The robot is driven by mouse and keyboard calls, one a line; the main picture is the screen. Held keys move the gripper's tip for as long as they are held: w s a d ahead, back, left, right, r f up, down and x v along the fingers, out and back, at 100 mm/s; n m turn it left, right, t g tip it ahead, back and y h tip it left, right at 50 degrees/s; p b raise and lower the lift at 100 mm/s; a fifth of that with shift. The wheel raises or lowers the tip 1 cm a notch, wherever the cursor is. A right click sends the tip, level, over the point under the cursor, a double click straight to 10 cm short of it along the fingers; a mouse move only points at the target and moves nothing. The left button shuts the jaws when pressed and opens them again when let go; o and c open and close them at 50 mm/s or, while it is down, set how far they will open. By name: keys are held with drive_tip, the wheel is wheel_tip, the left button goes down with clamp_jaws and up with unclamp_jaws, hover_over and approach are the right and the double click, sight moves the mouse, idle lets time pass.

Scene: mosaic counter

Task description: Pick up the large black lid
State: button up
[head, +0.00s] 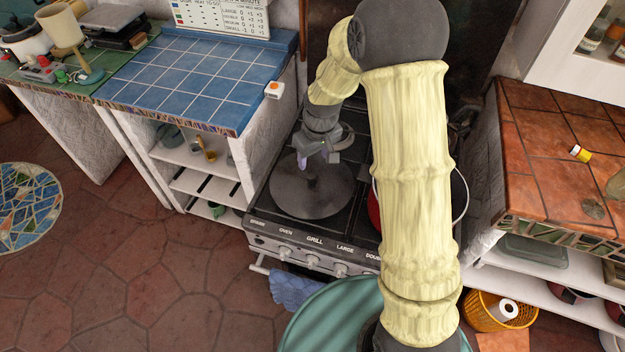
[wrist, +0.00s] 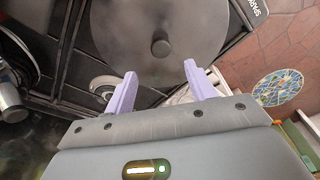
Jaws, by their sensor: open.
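The large black lid (head: 290,190) is a wide, dark, round disc lying flat on the left part of the stove top. In the wrist view the lid (wrist: 125,40) fills the upper middle, with its round knob (wrist: 160,46) near its centre. My gripper (head: 309,160) is over the lid in the head view. In the wrist view my gripper (wrist: 158,78) shows two lilac fingers spread apart, with nothing between them. The knob appears beyond the fingertips. I cannot tell the exact height of the fingers above the lid.
The stove (head: 300,250) has knobs along its front and a blue cloth (head: 293,289) hanging there. A blue tiled counter (head: 190,75) stands left, an orange tiled counter (head: 540,150) right. A red pot (head: 374,205) is partly hidden behind my arm.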

sight(312, 174)
drive_tip(key=shift+a+f, duration=0.1)
drive_tip(key=shift+f, duration=0.85)
drive_tip(key=shift+a+f, duration=0.1)
drive_tip(key=shift+f, duration=0.05)
drive_tip(key=shift+a, duration=0.1)
drive_tip(key=shift+s, duration=0.1)
drive_tip(key=shift+f+p, duration=0.3)
drive_tip(key=shift+f, duration=0.15)
drive_tip(key=shift+w+f+p, duration=0.15)
drive_tip(key=shift+f+p, duration=0.1)
drive_tip(key=shift+f, duration=0.85)
drive_tip(key=shift+w+f+p, duration=0.1)
drive_tip(key=shift+f+p, duration=0.15)
drive_tip(key=shift+f, duration=0.8)
